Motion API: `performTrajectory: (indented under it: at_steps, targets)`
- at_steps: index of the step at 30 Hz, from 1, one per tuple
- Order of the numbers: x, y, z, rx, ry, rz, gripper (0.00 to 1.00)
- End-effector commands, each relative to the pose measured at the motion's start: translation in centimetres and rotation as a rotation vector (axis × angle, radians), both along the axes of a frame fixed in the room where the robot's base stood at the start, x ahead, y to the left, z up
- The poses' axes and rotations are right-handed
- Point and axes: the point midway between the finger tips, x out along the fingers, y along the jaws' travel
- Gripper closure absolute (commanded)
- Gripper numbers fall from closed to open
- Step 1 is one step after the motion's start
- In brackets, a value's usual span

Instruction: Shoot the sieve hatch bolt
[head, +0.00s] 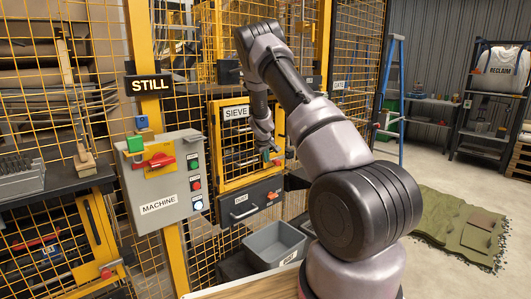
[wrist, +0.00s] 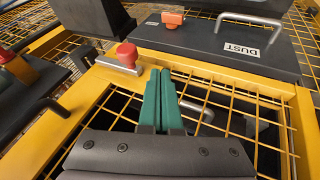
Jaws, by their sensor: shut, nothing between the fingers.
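My gripper (wrist: 160,72) has green fingers pressed together and empty. The fingertips are just right of the red knob in the wrist view, apart from it. In the head view my gripper (head: 270,153) is at the hatch's right side. I cannot tell whether the bolt is engaged.
The dust drawer (wrist: 225,40) has a silver handle (wrist: 250,22) and an orange latch (wrist: 172,18). A black handle (wrist: 50,107) stands on the hatch. The machine box (head: 165,180) is left; the sign (head: 150,86) reads STILL. A grey bin (head: 272,245) stands below.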

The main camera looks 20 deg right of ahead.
Motion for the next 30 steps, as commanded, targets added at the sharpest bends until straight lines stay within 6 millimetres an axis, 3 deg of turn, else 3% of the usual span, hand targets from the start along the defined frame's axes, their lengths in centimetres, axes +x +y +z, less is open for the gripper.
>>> performTrajectory:
  at_steps: [2, 6, 10, 23, 30]
  targets:
    - [0.7, -0.5, -1.5, 0.0, 0.001, 0.0, 1.0]
    - [1.4, -2.7, -1.7, 0.001, -0.001, -0.004, 1.0]
    - [1.8, -3.6, -2.0, 0.001, -0.001, -0.001, 1.0]
    - [1.9, -4.1, -2.0, 0.0, -0.001, -0.001, 1.0]
    - [3.1, -7.5, -2.1, 0.001, -0.001, -0.003, 1.0]
